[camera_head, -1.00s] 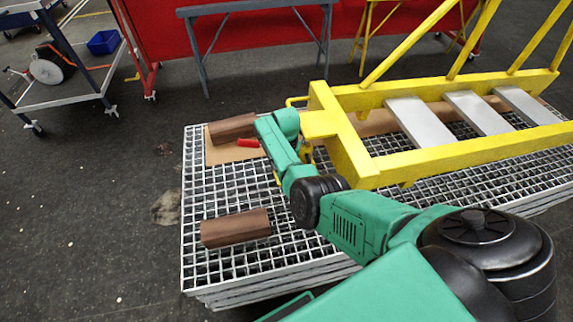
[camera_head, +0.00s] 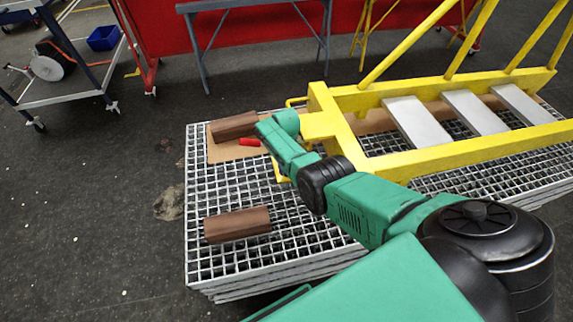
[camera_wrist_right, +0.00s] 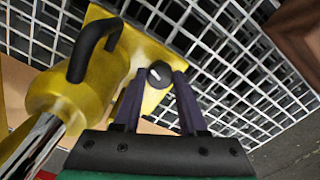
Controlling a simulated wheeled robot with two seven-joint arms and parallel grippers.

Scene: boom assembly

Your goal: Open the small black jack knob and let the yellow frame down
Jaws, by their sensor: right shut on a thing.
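The yellow frame (camera_head: 430,160), with grey cross plates, lies over the grating at the right in the head view. Its left end is partly behind my right arm. In the right wrist view a yellow jack body (camera_wrist_right: 95,85) with a black curved handle and a bright metal rod stands at the left. The small black jack knob (camera_wrist_right: 158,74) sits between the two dark fingers of my right gripper (camera_wrist_right: 159,80), which is shut on it. In the head view my arm hides the knob and gripper. My left gripper is not in view.
Brown blocks lie on the metal grating (camera_head: 222,270): one near (camera_head: 238,225), one far (camera_head: 234,126). A small red piece (camera_head: 249,142) lies beside the far block. A trolley (camera_head: 75,75) and a grey trestle (camera_head: 258,10) stand behind. The floor at the left is clear.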

